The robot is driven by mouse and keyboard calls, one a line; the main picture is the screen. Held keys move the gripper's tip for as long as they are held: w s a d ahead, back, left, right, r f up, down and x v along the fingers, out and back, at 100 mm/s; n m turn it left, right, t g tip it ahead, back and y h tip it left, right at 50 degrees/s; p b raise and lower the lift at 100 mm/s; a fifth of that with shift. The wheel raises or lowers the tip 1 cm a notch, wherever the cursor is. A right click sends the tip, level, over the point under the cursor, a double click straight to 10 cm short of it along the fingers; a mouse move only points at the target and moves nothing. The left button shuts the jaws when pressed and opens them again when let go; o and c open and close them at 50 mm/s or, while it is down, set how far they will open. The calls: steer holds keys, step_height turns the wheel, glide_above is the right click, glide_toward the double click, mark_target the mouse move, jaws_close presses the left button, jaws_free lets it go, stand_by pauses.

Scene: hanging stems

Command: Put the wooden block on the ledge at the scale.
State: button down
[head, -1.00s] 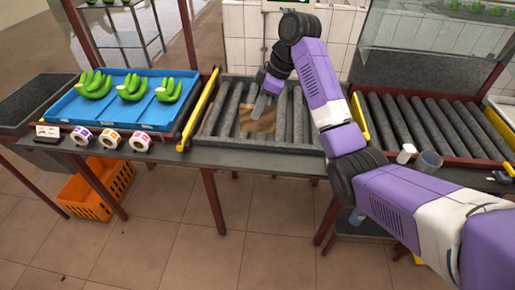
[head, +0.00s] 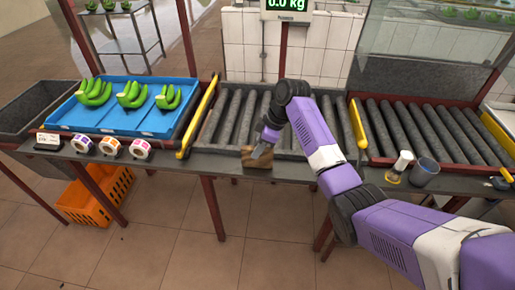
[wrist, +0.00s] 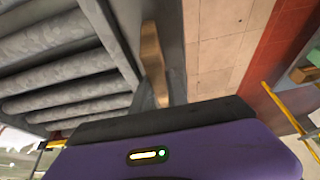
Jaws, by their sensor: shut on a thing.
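The wooden block (head: 257,161) is at the front ledge (head: 224,154) of the roller scale (head: 238,117), in front of the rollers. My gripper (head: 262,152) is shut on the block. In the wrist view the block (wrist: 153,62) shows as a narrow wooden piece lying along the ledge beside the rollers. I cannot tell whether the block touches the ledge or is held just above it. The fingertips are partly hidden. The scale's display (head: 287,8) reads 0.0 kg.
A blue tray (head: 117,121) with green banana bunches lies left of the scale. Several tape rolls (head: 110,146) stand on the front ledge at left. A brush (head: 398,167) and a grey cup (head: 424,171) stand at right. Yellow bars (head: 200,115) flank the scale.

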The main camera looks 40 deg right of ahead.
steer(key=shift+f, duration=0.1)
steer(key=c, duration=1.3)
jaws_free()
steer(key=b+v, duration=0.1)
steer(key=v, duration=1)
steer(key=shift+w, duration=0.1)
steer(key=shift+s+d+r, duration=0.1)
steer(key=shift+s+r, duration=0.15)
steer(key=shift+r, duration=0.4)
